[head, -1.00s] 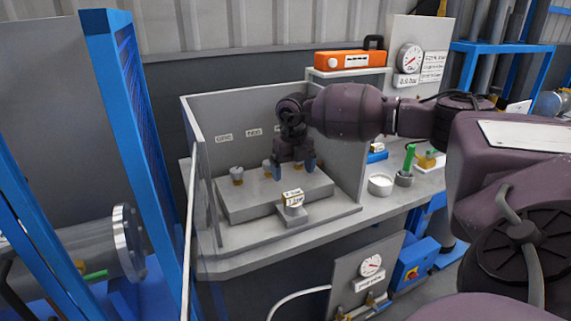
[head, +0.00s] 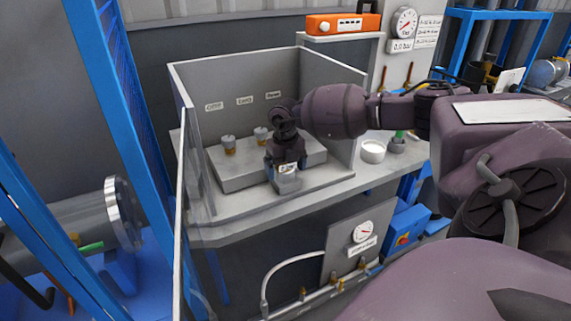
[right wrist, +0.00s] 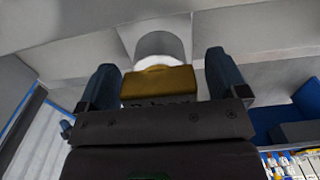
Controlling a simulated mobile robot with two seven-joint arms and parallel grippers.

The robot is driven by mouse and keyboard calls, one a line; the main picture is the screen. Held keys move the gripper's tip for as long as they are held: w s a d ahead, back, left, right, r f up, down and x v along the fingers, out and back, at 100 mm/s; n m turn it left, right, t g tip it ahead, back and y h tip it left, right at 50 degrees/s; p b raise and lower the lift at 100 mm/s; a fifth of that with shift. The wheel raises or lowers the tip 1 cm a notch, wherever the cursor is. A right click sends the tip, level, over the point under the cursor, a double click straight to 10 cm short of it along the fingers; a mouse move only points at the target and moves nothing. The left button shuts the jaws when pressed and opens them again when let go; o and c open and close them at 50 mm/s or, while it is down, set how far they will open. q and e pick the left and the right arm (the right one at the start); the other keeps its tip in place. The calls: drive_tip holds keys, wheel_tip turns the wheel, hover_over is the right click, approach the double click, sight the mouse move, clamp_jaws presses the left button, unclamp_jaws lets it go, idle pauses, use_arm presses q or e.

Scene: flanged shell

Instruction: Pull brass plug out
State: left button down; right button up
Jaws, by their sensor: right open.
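The brass plug (right wrist: 160,84) shows in the right wrist view as a brass block with dark lettering on its near edge. It sits against a white ring and a grey rounded body (right wrist: 160,47). My right gripper (right wrist: 160,66) is open, with one dark finger on each side of the plug and a visible gap to both. In the head view the right gripper (head: 286,172) is at the small grey stand (head: 286,185) in front of the raised grey block, and hides most of the plug. My left gripper is not in view.
Two grey-capped fittings (head: 229,145) (head: 261,135) stand on the raised grey block (head: 232,174). Grey panels (head: 325,95) enclose the back and sides. A white cup (head: 373,152) stands right of the enclosure. The bench front (head: 230,219) is clear.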

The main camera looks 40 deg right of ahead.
drive_tip(key=shift+c, duration=0.3)
